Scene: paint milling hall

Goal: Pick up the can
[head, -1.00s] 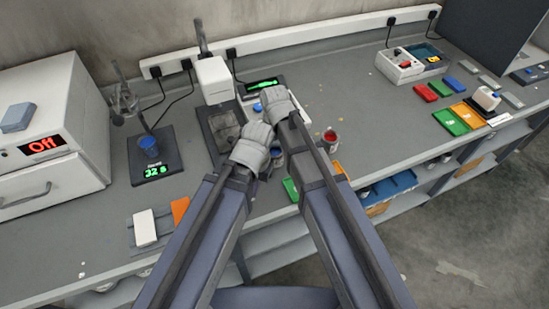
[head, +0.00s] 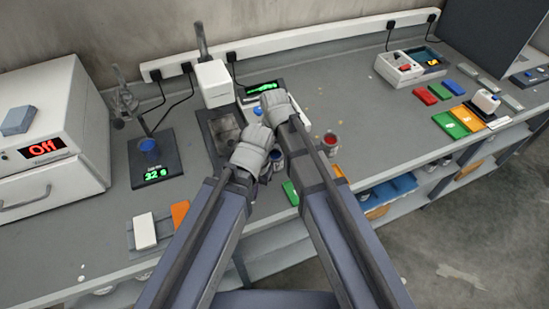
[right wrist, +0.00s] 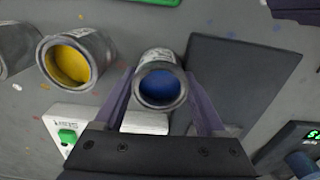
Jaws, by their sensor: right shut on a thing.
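In the right wrist view, a can (right wrist: 160,86) with blue paint in its open top sits between the two fingers of my right gripper (right wrist: 157,78), which is shut on it. In the head view, my right gripper (head: 277,106) is over the bench, its fingers hidden beneath the wrist. A can of red paint (head: 330,141) stands to the right in the head view.
A scale (head: 158,172) with a blue-topped container stands on the left, next to a white oven (head: 50,130) reading Off. A white-headed machine (head: 213,84) stands behind my grippers. Coloured trays (head: 450,124) lie at the right.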

